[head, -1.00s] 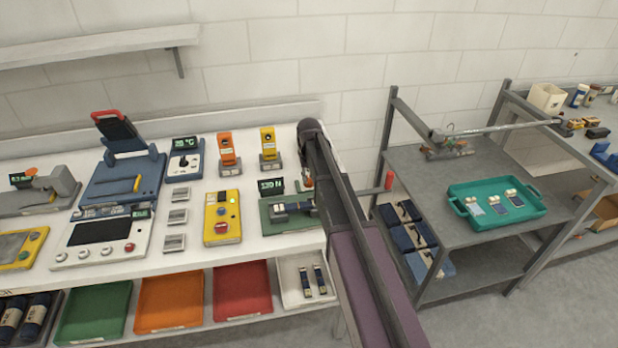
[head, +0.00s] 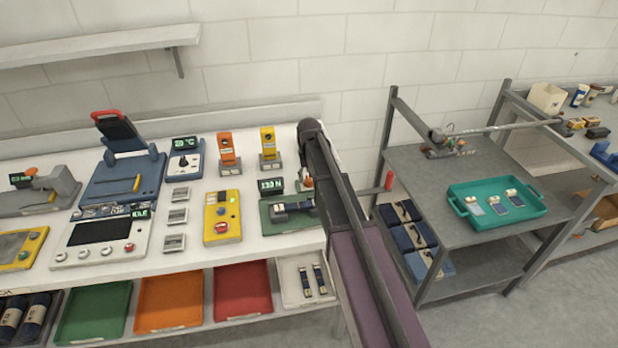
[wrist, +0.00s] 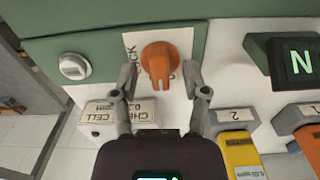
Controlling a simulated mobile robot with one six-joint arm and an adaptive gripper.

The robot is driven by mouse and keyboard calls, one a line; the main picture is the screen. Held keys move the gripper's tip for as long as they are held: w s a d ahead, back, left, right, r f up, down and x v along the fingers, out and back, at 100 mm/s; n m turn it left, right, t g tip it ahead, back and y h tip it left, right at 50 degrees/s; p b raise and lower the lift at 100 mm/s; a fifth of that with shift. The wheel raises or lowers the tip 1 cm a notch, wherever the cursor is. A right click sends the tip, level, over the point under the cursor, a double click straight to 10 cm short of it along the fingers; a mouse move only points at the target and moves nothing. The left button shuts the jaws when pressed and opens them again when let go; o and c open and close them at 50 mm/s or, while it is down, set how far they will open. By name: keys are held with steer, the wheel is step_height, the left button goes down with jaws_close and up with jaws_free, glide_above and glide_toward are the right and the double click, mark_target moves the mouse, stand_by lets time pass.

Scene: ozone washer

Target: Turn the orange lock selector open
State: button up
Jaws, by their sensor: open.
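The orange lock selector (wrist: 160,64) shows at the top centre of the wrist view, on a white plate with a partly covered label beside it. Its narrow grip points down in the picture, toward my gripper. My gripper (wrist: 160,75) is open, with one finger on each side of the selector. I see small gaps between the fingers and the selector. In the head view the selector (head: 308,183) is a small orange spot at the right end of the green test fixture (head: 273,222), below my arm. The fingertips are hard to make out there.
A silver round button (wrist: 74,66) is left of the selector. A green "N" display (wrist: 297,58) is to the right. Yellow (head: 268,142) and orange (head: 226,147) gauge blocks stand on the bench nearby. A yellow control box (head: 221,217) stands left of the fixture.

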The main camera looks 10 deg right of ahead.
mark_target(310, 180)
steer(key=shift+m, duration=0.3)
steer(key=m, duration=0.3)
steer(key=shift+m, duration=0.3)
steer(key=m, duration=0.4)
step_height(310, 180, up, 14)
steer(key=p, duration=1.4)
steer(key=s+f+n+b, duration=0.2)
steer(key=s+f+b, duration=0.4)
steer(key=s, duration=0.2)
steer(key=s+f+n+b, duration=0.3)
steer(key=s+f+b, duration=0.3)
steer(key=s, duration=0.3)
steer(key=s+a+f+n+b, duration=0.1)
steer(key=s+f+n+b, duration=0.2)
steer(key=s+f+b, duration=0.3)
steer(key=shift+s+f, duration=0.15)
steer(key=shift+s, duration=0.55)
steer(key=shift+s+f, duration=0.1)
steer(key=shift+s, duration=0.55)
steer(key=shift+s+f+b, duration=0.15)
steer(key=shift+f+b, duration=0.9)
steer(key=shift+b, duration=0.1)
steer(key=shift+s+f+b, duration=0.1)
steer(key=shift+f+b, duration=0.9)
steer(key=shift+b, duration=0.15)
steer(key=shift+r, duration=0.1)
